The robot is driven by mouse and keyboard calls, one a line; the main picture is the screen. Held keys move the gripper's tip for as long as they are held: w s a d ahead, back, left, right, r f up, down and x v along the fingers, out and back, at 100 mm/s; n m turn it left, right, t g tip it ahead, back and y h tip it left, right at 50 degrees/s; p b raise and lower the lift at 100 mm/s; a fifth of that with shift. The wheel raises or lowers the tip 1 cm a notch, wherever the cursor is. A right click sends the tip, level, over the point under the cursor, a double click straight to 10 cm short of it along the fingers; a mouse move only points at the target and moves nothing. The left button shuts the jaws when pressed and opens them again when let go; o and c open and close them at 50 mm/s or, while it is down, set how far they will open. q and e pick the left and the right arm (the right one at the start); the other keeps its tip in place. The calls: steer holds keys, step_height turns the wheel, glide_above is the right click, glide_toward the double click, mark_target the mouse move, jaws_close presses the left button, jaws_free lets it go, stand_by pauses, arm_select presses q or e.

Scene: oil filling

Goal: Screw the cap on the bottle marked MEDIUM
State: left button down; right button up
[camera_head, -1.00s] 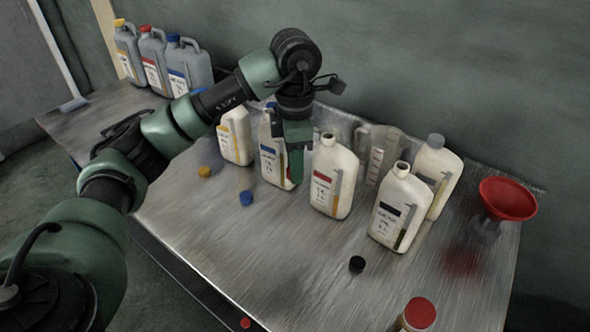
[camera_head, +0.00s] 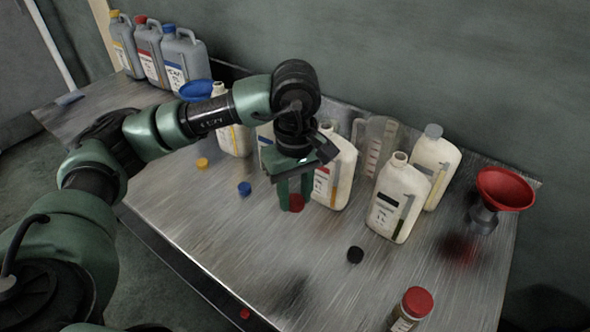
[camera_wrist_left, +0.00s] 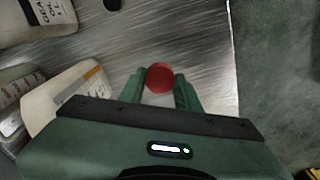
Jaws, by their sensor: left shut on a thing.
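My left gripper (camera_head: 294,202) is shut on a red cap (camera_head: 297,203) in front of the red-labelled bottle. In the left wrist view the red cap (camera_wrist_left: 159,77) shows between the fingertips. The red-labelled white bottle (camera_head: 338,180) stands upright with no cap visible, partly hidden by my wrist. A black-labelled open bottle (camera_head: 397,203) stands to its right. A blue-labelled bottle (camera_head: 264,133) is mostly behind my arm; a yellow-labelled one (camera_head: 237,142) stands further left. The label words are too small to read, so I cannot tell which is MEDIUM. My right gripper is not in view.
Yellow (camera_head: 202,162), blue (camera_head: 244,188) and black (camera_head: 355,255) caps lie loose on the metal table (camera_head: 220,240). A grey-capped bottle (camera_head: 434,168), clear jugs (camera_head: 375,145), a red funnel (camera_head: 505,190) and a red-lidded jar (camera_head: 412,307) stand right. Grey canisters (camera_head: 186,60) stand back left.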

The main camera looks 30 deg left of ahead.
arm_select(q)
steer(key=s+d+f+m, duration=0.2)
steer(key=s+m, duration=0.5)
steer(key=m, duration=0.4)
steer(key=shift+d+f, duration=0.15)
steer(key=shift+f, duration=0.35)
